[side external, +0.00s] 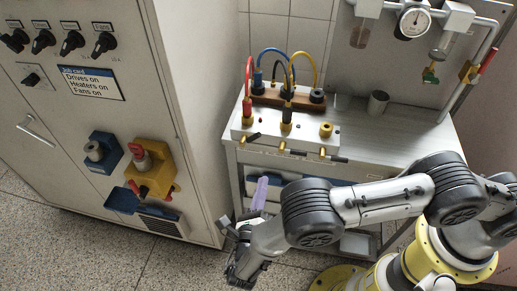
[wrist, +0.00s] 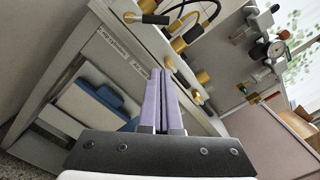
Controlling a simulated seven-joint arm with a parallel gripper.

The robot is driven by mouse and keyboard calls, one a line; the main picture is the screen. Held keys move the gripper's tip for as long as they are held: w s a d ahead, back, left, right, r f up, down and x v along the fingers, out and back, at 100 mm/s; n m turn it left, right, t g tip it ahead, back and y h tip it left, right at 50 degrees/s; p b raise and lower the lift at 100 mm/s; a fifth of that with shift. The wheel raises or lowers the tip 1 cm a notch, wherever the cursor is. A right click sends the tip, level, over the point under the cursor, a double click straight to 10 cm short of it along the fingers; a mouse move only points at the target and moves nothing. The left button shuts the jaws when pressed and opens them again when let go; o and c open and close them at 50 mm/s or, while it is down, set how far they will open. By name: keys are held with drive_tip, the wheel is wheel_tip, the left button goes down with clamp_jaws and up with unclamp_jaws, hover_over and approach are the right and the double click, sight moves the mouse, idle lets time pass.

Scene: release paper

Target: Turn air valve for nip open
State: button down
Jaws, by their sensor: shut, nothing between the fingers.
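Small brass valves with dark lever handles line the front edge of the white manifold block on the bench. In the side view they include a left valve lever (side external: 252,137), a middle valve (side external: 282,147) and a right valve lever (side external: 338,158). In the wrist view a dark valve lever (wrist: 152,19) shows at the top. A label strip (wrist: 118,45) runs under the valves, too small to read surely, so I cannot tell which valve is for the nip. My gripper (side external: 262,181) is shut and empty, its purple fingers below and in front of the valves, apparently apart from them; its fingertips (wrist: 162,73) overlap the bench front in the wrist view.
Hoses (side external: 274,52) loop above the manifold. A red-handled valve (side external: 487,61) is on the pipe at right, near a gauge (side external: 414,22). A control cabinet (side external: 90,120) stands left. Blue-fronted bins (wrist: 100,98) sit under the bench.

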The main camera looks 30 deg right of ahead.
sight(251, 137)
drive_tip(key=w+d+r, duration=0.2)
drive_tip(key=w+d, duration=0.3)
drive_tip(key=w, duration=0.4)
drive_tip(key=shift+w+r+n, duration=0.15)
drive_tip(key=shift+w+n, duration=0.05)
drive_tip(key=shift+n, duration=0.1)
